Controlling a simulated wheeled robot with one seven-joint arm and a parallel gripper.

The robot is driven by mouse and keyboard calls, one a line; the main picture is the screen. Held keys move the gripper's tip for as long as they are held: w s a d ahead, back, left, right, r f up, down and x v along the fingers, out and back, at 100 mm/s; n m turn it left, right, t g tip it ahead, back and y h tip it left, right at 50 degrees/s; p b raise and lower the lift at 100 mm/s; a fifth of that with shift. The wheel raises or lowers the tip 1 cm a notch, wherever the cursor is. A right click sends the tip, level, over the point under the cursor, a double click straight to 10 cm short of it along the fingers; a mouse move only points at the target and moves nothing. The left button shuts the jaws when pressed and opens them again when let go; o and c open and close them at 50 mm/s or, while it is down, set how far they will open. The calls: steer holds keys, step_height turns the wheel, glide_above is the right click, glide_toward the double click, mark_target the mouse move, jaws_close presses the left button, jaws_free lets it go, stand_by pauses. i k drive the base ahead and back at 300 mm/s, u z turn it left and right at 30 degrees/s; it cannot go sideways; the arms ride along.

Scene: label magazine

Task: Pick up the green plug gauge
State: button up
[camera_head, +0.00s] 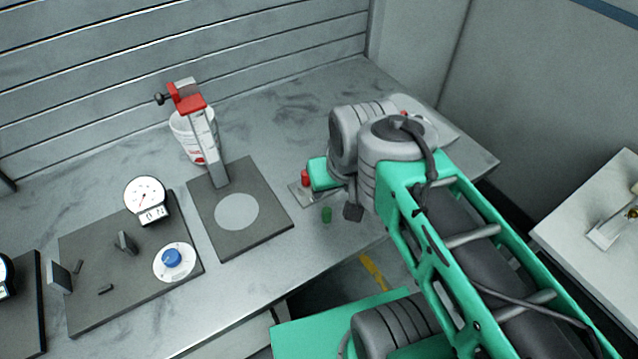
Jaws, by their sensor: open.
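The green plug gauge (327,215) is a small upright green cylinder on the grey worktop, near the front edge. My gripper (351,210) points down just to the right of the gauge, with a dark finger showing close beside it. The gripper is open, and a small gap shows between this finger and the gauge. My wrist hides most of the gripper, so I cannot see the other finger clearly.
A red cylinder (305,178) stands on a small grey plate (298,197) behind the gauge. To the left are a dark stand base (264,237) with a post, a white bucket (181,127), and a dark plate (95,240) with a dial gauge (145,196) and blue knob (172,257).

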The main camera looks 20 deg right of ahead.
mark_target(326, 218)
steer(key=u, duration=2.1)
steer(key=k, duration=0.5)
steer(key=u, duration=0.5)
